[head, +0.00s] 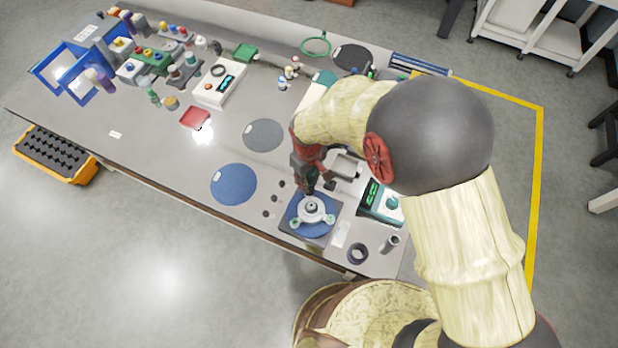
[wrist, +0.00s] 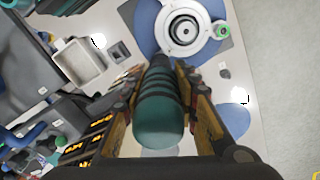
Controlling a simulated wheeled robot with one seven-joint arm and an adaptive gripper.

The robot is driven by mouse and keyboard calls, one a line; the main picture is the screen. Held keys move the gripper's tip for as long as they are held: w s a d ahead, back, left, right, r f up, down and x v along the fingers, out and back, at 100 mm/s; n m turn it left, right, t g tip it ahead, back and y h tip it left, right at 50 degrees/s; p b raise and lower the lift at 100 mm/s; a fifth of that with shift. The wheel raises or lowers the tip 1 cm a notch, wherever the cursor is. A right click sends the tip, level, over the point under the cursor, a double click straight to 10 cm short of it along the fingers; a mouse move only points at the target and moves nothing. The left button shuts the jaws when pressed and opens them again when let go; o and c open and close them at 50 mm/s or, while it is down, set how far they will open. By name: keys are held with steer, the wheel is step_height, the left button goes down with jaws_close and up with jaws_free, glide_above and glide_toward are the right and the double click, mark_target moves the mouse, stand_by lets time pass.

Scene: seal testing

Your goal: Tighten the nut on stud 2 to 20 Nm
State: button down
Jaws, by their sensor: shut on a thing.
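My gripper (head: 312,182) is shut on a teal, dark-banded cylindrical tool (wrist: 160,112), seen in the wrist view between the two fingers. The tool's far end points toward a pale round flanged fixture (wrist: 184,27); I cannot tell whether they touch. In the head view the fixture (head: 312,207) sits on a blue disc on a dark square plate (head: 289,231). Green-topped fasteners show on its lugs, at the left (head: 295,223) and right (head: 330,219). The fixture's far side is partly hidden by my gripper. I cannot read any stud numbers.
A device with a green display (head: 376,195) stands right of the fixture, near a metal tray (head: 346,164). A dark ring (head: 357,253) and small cylinder (head: 390,243) lie near the front edge. A blue disc (head: 233,184) lies left. Bins and instruments crowd the far left.

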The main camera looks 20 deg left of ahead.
steer(key=shift+f, duration=0.3)
stand_by(0.9)
steer(key=shift+r, duration=0.1)
steer(key=shift+r+p, duration=1.55)
steer(key=shift+r, duration=0.95)
